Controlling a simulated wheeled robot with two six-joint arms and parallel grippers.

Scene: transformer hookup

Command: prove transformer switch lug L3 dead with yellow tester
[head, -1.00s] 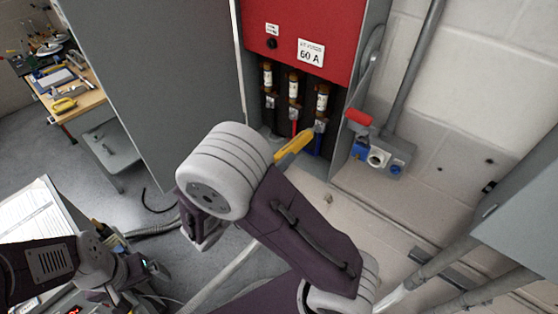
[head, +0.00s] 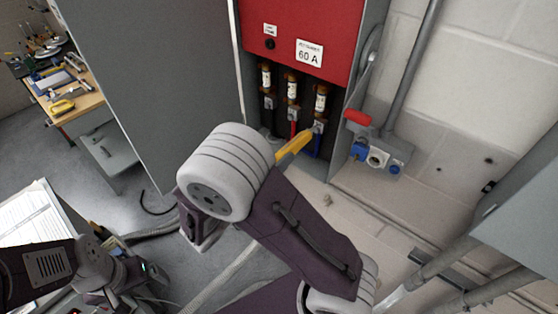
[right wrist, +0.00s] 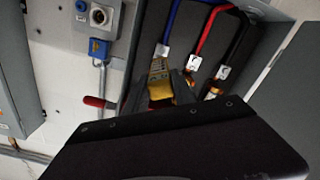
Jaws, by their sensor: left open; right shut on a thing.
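The yellow tester (head: 293,147) points up into the open switch box, its tip at the right-hand lug (head: 318,128), the one with the blue wire. I take this as L3, though its tag is unreadable. The right wrist view also shows the tester (right wrist: 159,70) with its end at or just short of the blue-wire lug (right wrist: 162,50); contact cannot be told. My right gripper (right wrist: 172,92) is shut on the tester; in the head view my arm hides it. My left gripper (head: 142,272) is low at the left, open, away from the box.
The middle lug (head: 292,114) has a red wire, with another lug (head: 269,103) to its left. Fuses stand above them under a red cover (head: 300,35). A red-handled lever (head: 358,117) and blue sockets (head: 361,151) are on the right. A bench (head: 75,105) is far left.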

